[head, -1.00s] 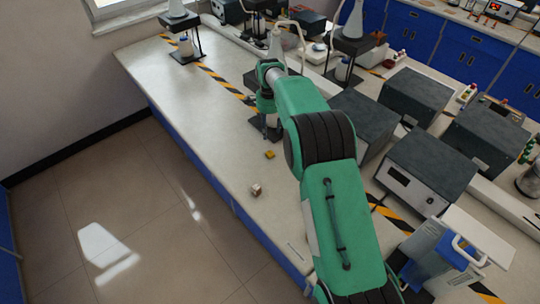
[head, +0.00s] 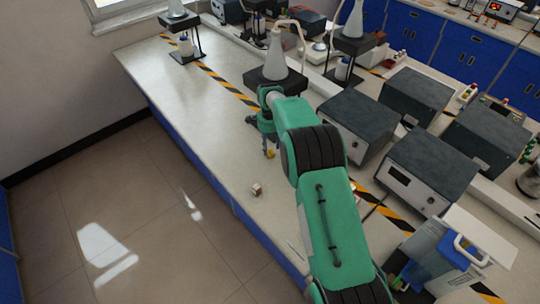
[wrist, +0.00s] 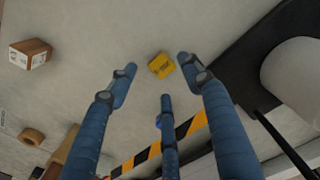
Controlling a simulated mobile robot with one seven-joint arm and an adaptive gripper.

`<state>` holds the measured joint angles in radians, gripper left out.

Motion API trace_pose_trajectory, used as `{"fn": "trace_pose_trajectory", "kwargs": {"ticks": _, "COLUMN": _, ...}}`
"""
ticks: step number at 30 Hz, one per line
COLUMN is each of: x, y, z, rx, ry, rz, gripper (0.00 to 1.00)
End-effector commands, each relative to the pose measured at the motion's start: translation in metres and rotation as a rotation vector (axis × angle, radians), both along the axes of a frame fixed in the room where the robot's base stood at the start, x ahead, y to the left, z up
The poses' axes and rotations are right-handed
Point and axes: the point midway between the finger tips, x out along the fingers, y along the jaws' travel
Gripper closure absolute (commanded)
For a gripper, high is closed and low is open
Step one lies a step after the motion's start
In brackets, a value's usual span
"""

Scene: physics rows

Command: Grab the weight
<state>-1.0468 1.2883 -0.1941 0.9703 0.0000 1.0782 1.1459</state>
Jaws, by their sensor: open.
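A small yellow block (wrist: 162,65) with dark markings lies on the pale bench; I take it for the weight, though I cannot confirm it. In the head view the yellow block (head: 271,155) shows just below my gripper (head: 267,146), partly hidden by it. In the wrist view my gripper (wrist: 158,79) has its blue fingers spread, with nothing held. The block appears beyond the fingertips, between the two upper ones. The exact height gap is hard to tell.
A small brown and white box (head: 256,190) lies nearer the bench's front edge; it also shows in the wrist view (wrist: 30,54). A flask (head: 275,58) stands on a black stand behind my gripper. Grey instruments (head: 357,122) stand to the right.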

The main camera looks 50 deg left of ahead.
Motion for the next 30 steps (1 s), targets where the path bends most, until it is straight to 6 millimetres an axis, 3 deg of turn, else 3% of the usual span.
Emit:
{"fn": "trace_pose_trajectory", "kwargs": {"ticks": 11, "x": 0.000, "y": 0.000, "z": -0.002, "rx": 0.000, "ry": 0.000, "rz": 0.000, "gripper": 0.50}}
{"fn": "trace_pose_trajectory", "kwargs": {"ticks": 24, "x": 0.000, "y": 0.000, "z": -0.044, "rx": 0.000, "ry": 0.000, "rz": 0.000, "gripper": 0.50}}
{"fn": "trace_pose_trajectory", "kwargs": {"ticks": 30, "x": 0.000, "y": 0.001, "z": -0.049, "rx": 0.002, "ry": -0.001, "rz": 0.000, "gripper": 0.50}}
